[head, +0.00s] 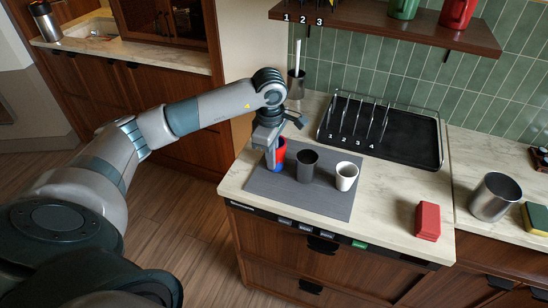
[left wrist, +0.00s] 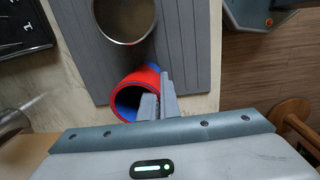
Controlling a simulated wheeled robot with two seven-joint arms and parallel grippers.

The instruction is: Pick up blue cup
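A cup in blue and red (head: 281,151) stands at the left edge of a grey mat (head: 330,205). In the left wrist view this cup (left wrist: 120,95) shows a red rim and patches of blue; whether it is one cup or two nested I cannot tell. My left gripper (head: 271,160) reaches down over it from above. In the left wrist view the fingers (left wrist: 158,106) are close together at the rim, one in the mouth and one outside, with the cup's wall between them. The fingers hide part of the cup. My right gripper is not in view.
A dark grey cup (head: 307,166) and a white cup (head: 346,176) stand to the right on the mat. A black rack tray (head: 410,140) is behind. A red block (head: 428,221) and a metal pot (head: 494,197) are farther right. A utensil holder (head: 296,84) stands behind the gripper.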

